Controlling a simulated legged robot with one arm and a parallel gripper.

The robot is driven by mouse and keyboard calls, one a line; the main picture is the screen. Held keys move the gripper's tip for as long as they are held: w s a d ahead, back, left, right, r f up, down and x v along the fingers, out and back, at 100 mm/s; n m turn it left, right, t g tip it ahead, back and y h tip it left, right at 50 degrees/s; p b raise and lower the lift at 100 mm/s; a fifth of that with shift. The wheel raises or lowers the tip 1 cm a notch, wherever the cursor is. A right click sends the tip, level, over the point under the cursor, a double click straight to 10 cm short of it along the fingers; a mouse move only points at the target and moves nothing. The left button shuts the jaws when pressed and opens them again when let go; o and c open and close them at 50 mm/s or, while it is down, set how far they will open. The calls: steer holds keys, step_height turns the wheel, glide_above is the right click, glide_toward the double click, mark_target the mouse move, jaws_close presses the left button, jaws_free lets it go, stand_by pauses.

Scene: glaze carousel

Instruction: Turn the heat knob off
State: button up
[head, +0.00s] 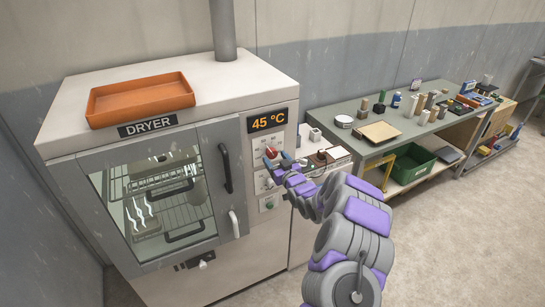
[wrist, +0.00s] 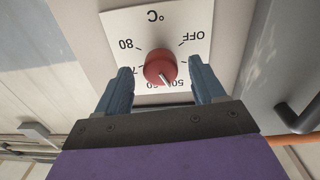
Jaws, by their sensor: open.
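The heat knob is a red round knob (wrist: 160,67) on a white dial plate (wrist: 200,20) marked °C, with 80 and OFF readable in the wrist view, where the writing is upside down. Its pale pointer mark faces the lower side, near the 50 and 60 marks. My gripper (wrist: 163,85) is open, with one blue-grey finger on each side of the knob. I cannot tell whether either finger touches it. In the head view my gripper (head: 279,160) is at the dryer's control panel, with the red knob (head: 271,153) partly hidden. The dryer's display (head: 268,121) reads 45 °C.
The dryer (head: 70,137) has a glass door with a dark handle (head: 225,168) left of the panel. An orange tray (head: 141,100) lies on top. A bench (head: 345,118) with jars and tools stands to the right. Floor (head: 460,230) at the right is clear.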

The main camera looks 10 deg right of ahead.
mark_target(273, 156)
steer(key=shift+x, duration=1.65)
steer(key=shift+r, duration=0.1)
steer(key=shift+c, duration=0.5)
steer(key=c, duration=0.9)
